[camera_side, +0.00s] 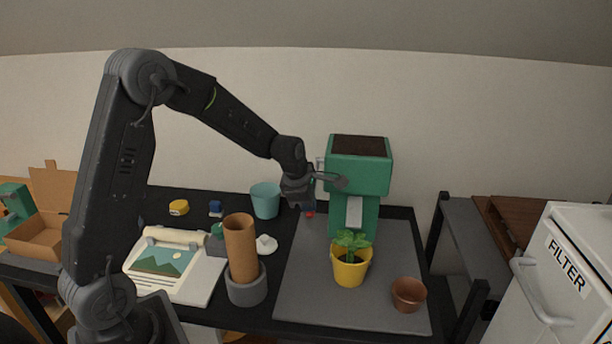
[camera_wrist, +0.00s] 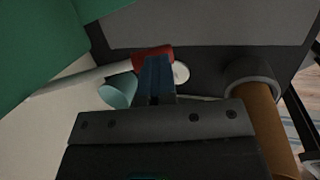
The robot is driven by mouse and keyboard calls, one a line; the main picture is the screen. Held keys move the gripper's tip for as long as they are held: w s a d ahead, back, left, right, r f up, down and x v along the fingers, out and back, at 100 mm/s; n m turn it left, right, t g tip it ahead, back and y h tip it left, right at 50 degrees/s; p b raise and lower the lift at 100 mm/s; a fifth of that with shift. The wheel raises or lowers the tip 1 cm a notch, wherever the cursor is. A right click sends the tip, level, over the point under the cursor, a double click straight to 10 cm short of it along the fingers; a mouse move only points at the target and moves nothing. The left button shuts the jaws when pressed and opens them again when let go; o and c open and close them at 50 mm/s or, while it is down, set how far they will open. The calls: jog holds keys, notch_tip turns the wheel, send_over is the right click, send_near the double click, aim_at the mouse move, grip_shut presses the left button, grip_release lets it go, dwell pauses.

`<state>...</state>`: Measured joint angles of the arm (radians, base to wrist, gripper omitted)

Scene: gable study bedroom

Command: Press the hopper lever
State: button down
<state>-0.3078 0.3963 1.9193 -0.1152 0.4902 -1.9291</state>
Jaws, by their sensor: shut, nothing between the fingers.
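The green hopper (camera_side: 358,173), with dark soil in its top, stands on the grey mat (camera_side: 300,290); its green side fills the upper left of the wrist view (camera_wrist: 35,40). Its lever is a pale rod (camera_wrist: 85,78) ending in a red tip (camera_wrist: 140,54); a bit of red shows below my fingers in the side view (camera_side: 310,214). My gripper (camera_side: 308,207) is shut and empty, just left of the hopper. In the wrist view its blue fingers (camera_wrist: 157,72) overlap the red tip; I cannot tell whether they touch it.
A yellow pot with a plant (camera_side: 350,270) stands in front of the hopper's pale chute. A terracotta pot (camera_side: 409,294) is right of it. A teal cup (camera_side: 265,200) and a brown tube in a grey holder (camera_side: 241,248) stand to the left.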

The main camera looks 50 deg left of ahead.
jog(key=s+d+v, duration=0.2)
jog(key=v, duration=1.1)
jog(key=shift+f, duration=0.1)
dwell(0.3)
jog(key=w+a+r+m+g, duration=0.1)
jog(key=w+m, duration=0.1)
jog(key=m, duration=1.1)
jog(key=w+a+r+m+g, duration=0.1)
jog(key=w+m, duration=0.2)
jog(key=m, duration=1)
jog(key=shift+w+m+g+h, duration=0.15)
jog(key=shift+m+g+h, duration=0.15)
jog(key=shift+m+g, duration=0.1)
jog(key=shift+a, duration=0.15)
notch_tip(320, 180, down, 7)
jog(key=shift+w, duration=0.35)
jog(key=shift+r, duration=0.1)
